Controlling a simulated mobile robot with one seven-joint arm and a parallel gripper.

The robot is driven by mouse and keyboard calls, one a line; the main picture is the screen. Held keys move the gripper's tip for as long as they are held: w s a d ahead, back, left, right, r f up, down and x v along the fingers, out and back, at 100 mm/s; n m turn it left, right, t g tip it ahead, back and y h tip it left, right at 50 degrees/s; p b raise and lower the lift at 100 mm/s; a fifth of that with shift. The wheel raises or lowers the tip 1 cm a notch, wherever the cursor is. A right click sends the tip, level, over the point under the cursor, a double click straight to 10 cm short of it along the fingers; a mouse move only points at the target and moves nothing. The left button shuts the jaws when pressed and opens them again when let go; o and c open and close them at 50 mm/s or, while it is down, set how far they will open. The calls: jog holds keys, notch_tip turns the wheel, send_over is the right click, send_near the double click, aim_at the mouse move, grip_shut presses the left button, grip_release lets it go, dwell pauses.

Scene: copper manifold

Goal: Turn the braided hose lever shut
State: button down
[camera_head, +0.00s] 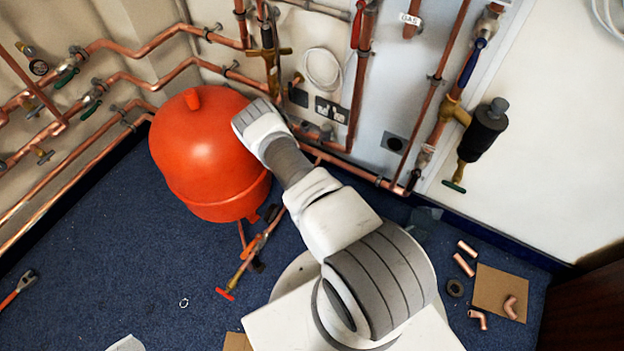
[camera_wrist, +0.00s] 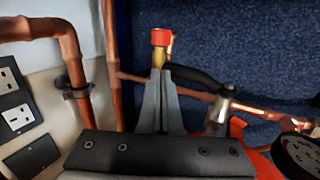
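In the wrist view, my gripper (camera_wrist: 161,74) has its two grey fingers close together, pointing away from the camera. A brass fitting with a red cap (camera_wrist: 159,37) shows just past the fingertips. A black curved lever or hose piece (camera_wrist: 195,77) runs right from beside the fingertips towards a silver fitting (camera_wrist: 218,112) on the copper pipework. I cannot tell whether the fingertips touch the brass or the black piece, and no braid is clear. In the head view, my gripper is hidden behind my arm and the red vessel. A brass valve with a red handle (camera_head: 225,293) lies low by the vessel.
The red vessel (camera_head: 205,150) stands in the corner beside my arm. Copper pipes line both walls. A gauge (camera_wrist: 300,152) is at the wrist view's lower right, and sockets (camera_wrist: 18,118) are at its left. Loose fittings lie around a cardboard piece (camera_head: 490,290). The blue floor at left is mostly clear.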

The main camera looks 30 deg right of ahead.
jog(key=shift+w+d+f, duration=0.1)
jog(key=shift+f, duration=0.1)
dwell(0.5)
jog(key=p+v, duration=0.7)
jog(key=v, duration=1)
jog(key=shift+r, duration=0.25)
